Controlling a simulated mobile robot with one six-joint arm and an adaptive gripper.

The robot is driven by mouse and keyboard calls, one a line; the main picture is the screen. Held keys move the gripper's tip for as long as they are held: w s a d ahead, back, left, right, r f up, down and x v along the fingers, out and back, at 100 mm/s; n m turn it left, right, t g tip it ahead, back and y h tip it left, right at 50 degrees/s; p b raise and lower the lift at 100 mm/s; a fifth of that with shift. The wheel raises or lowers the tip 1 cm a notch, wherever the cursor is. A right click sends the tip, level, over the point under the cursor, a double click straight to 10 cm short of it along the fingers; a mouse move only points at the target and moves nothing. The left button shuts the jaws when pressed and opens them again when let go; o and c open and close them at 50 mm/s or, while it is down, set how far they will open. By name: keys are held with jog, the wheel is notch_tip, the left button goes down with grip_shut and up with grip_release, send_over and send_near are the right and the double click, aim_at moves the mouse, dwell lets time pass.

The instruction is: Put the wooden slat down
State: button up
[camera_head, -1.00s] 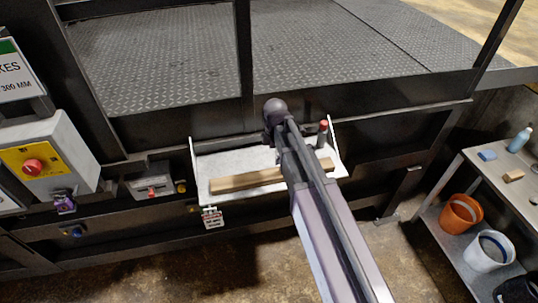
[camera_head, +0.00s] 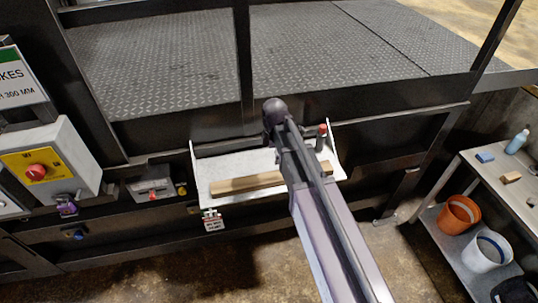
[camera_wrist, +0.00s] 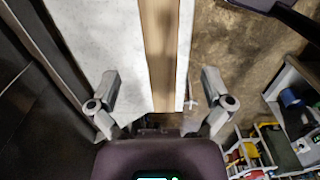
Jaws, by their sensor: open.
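The wooden slat (camera_head: 245,184) lies lengthwise on the white tray (camera_head: 209,160) fixed to the front of the machine. My arm hides part of the slat's right side in the head view. In the wrist view the slat (camera_wrist: 160,55) runs down from the top edge, on the tray (camera_wrist: 108,30), along its right side. My gripper (camera_wrist: 158,85) is open, with its two fingers wide apart on either side of the slat and neither touching it. In the head view my arm covers the gripper.
A red-topped cylinder (camera_head: 322,137) stands at the tray's right end. A yellow panel with a red button (camera_head: 36,172) is at the left. A metal cart with an orange bucket (camera_head: 459,215) and a white bucket (camera_head: 488,250) stands at the right.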

jog(key=shift+d, duration=0.1)
jog(key=s+d+m, duration=1.3)
jog(key=d+m, duration=0.4)
jog(key=m, duration=0.4)
jog(key=shift+d, duration=0.2)
notch_tip(320, 180, down, 15)
jog(key=b, duration=1.5)
jog(key=shift+c, duration=0.2)
